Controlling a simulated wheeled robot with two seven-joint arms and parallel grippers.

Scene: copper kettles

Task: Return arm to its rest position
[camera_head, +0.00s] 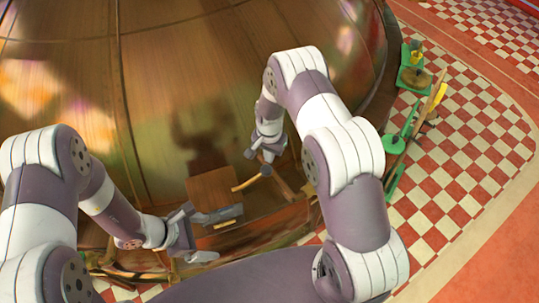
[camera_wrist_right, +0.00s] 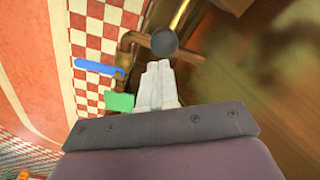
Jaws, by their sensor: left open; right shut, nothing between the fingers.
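A large copper kettle (camera_head: 170,80) fills the upper left of the head view. My left gripper (camera_head: 214,236) is open and empty, low in front of the kettle, its fingers spread toward the right. My right gripper (camera_head: 256,155) is in front of the kettle's lower right side. In the right wrist view its two fingers (camera_wrist_right: 158,70) are shut together with nothing between them. A dark round knob end (camera_wrist_right: 164,41) on a brass pipe shows just beyond the fingertips; I cannot tell whether they touch.
A brown square hatch (camera_head: 212,187) and a curved brass handle (camera_head: 251,183) are between my grippers. Green stands (camera_head: 414,78) and a yellow-handled tool (camera_head: 440,93) stand on the red-and-white checkered floor (camera_head: 480,130) at right. A blue object (camera_wrist_right: 98,67) shows in the wrist view.

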